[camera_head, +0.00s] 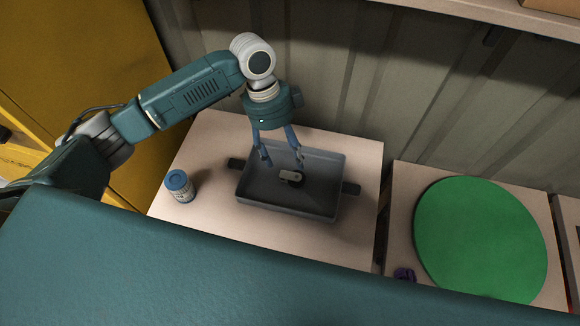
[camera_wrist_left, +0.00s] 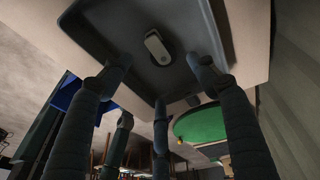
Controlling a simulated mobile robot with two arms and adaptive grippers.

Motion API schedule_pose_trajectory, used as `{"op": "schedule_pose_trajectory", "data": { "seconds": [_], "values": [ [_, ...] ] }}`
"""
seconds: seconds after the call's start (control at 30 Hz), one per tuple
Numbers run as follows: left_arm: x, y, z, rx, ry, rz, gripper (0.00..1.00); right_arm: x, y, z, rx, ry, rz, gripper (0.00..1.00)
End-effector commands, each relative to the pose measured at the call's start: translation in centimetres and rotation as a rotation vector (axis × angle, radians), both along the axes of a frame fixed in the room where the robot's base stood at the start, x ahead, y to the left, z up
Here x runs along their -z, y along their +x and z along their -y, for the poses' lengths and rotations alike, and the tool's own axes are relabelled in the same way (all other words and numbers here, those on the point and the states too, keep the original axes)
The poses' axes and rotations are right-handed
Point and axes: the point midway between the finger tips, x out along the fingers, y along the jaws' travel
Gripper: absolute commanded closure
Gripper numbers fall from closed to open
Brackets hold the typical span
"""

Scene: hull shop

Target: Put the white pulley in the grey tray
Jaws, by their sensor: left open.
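The white pulley (camera_head: 290,176) lies inside the grey tray (camera_head: 287,207), near the middle of its floor. A dark part shows at its side. It also shows in the left wrist view (camera_wrist_left: 157,46), resting on the tray (camera_wrist_left: 88,45) floor. The tray sits on a pale table and has dark handles at its two ends. My left gripper (camera_head: 281,160) is open and empty above the tray, with its fingers apart and the pulley clear of them. My right gripper is not in view.
A blue-lidded jar (camera_head: 180,186) stands on the pale table (camera_head: 212,135), left of the tray. A green disc (camera_head: 480,238) lies on another table to the right, with a small purple object (camera_head: 404,274) beside it. A ribbed wall (camera_head: 350,85) rises behind.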

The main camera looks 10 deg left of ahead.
Motion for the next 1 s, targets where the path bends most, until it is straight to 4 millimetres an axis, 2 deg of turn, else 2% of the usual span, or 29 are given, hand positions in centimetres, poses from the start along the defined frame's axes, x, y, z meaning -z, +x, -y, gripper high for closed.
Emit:
{"op": "schedule_pose_trajectory", "data": {
  "seconds": [0.1,0.3,1.0],
  "values": [
    [-1.8,0.3,-0.6,0.000,0.001,0.003,0.40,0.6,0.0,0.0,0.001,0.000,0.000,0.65],
    [-3.4,0.4,-0.9,-0.001,0.000,0.000,0.40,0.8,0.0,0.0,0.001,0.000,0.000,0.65],
    [-3.5,0.4,-0.9,0.000,0.000,-0.001,0.40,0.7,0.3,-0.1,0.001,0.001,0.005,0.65]
  ]
}}
